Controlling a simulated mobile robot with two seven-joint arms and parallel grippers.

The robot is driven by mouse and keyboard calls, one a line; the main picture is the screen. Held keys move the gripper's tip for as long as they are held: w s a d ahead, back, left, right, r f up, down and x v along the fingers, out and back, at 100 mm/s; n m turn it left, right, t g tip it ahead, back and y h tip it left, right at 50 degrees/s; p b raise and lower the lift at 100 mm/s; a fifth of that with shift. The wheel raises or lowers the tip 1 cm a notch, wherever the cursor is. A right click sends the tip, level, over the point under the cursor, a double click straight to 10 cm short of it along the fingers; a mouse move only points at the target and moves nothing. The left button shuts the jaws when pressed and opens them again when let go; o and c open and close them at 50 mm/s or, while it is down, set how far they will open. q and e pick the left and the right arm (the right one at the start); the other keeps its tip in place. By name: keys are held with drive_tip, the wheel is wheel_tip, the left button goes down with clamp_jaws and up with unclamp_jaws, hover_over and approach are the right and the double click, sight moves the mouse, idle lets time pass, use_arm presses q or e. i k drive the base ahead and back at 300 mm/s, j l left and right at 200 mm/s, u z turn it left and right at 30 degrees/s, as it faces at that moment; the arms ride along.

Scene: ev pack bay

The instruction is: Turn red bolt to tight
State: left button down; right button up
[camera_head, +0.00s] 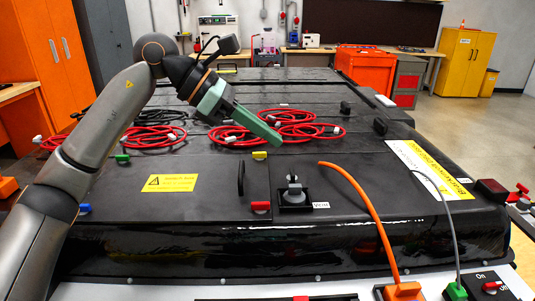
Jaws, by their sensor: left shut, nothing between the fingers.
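A small red piece (261,206), which looks like the red bolt's head, sits on the black battery pack lid (215,215) near its front edge. It is just left of a grey post in a black square socket (294,194). How far the bolt is turned cannot be told. My left gripper (278,143) is shut and empty. Its green fingers point down and right, above the lid and behind the red bolt in the picture, apart from it. My right gripper is not in view.
Similar yellow (260,155), green (122,158) and blue (84,208) pieces sit on the lid. A black upright handle (241,178) stands beside the red bolt. Coiled red cables (290,125) lie farther back. An orange cable (370,210) arches over the front edge.

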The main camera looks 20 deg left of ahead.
sight(260, 208)
drive_tip(key=k, duration=1)
